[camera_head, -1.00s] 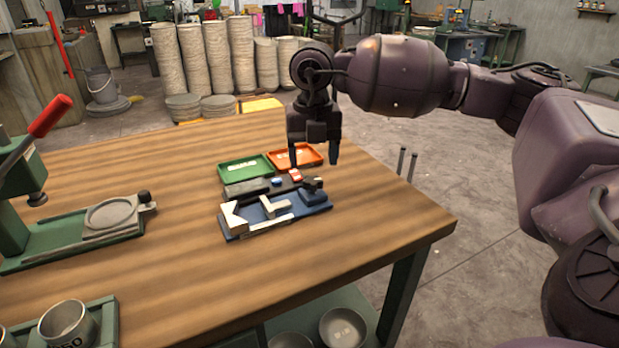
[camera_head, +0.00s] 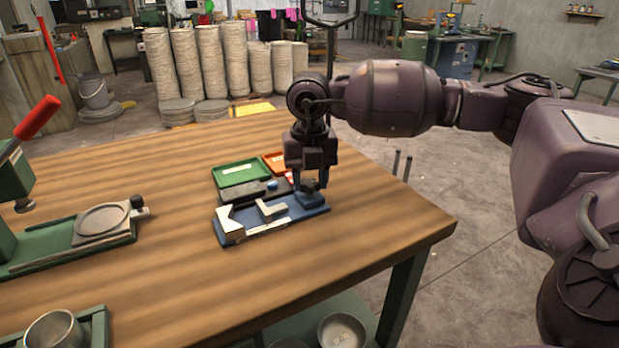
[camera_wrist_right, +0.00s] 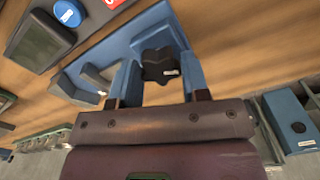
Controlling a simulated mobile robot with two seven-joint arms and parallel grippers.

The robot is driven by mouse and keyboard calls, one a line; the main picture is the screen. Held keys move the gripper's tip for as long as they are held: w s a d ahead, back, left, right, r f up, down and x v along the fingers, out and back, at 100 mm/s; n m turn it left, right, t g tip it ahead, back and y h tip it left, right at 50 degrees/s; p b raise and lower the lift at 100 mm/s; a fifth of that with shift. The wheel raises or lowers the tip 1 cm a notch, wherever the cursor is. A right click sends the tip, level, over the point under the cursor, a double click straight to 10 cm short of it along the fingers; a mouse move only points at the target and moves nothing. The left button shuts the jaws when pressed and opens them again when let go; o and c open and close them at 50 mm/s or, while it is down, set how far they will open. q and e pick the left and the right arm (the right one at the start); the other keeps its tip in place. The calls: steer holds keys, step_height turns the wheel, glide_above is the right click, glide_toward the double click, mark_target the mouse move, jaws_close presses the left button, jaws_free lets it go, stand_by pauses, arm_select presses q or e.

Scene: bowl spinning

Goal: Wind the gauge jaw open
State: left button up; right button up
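The gauge is a blue base (camera_head: 232,234) with pale jaw pieces (camera_head: 268,210), lying near the table's right side. A gap shows between the pale pieces. At its right end is a dark star-shaped knob (camera_wrist_right: 160,66) on a blue block (camera_head: 311,202). My right gripper (camera_head: 310,184) points straight down over this knob. In the right wrist view its two fingers (camera_wrist_right: 160,82) stand on either side of the knob and appear to close on it. My left gripper is not in view.
A green press stand (camera_head: 70,246) with a red lever is at left. The table (camera_head: 170,200) between is clear.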

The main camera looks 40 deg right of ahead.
steer(key=shift+c, duration=0.7)
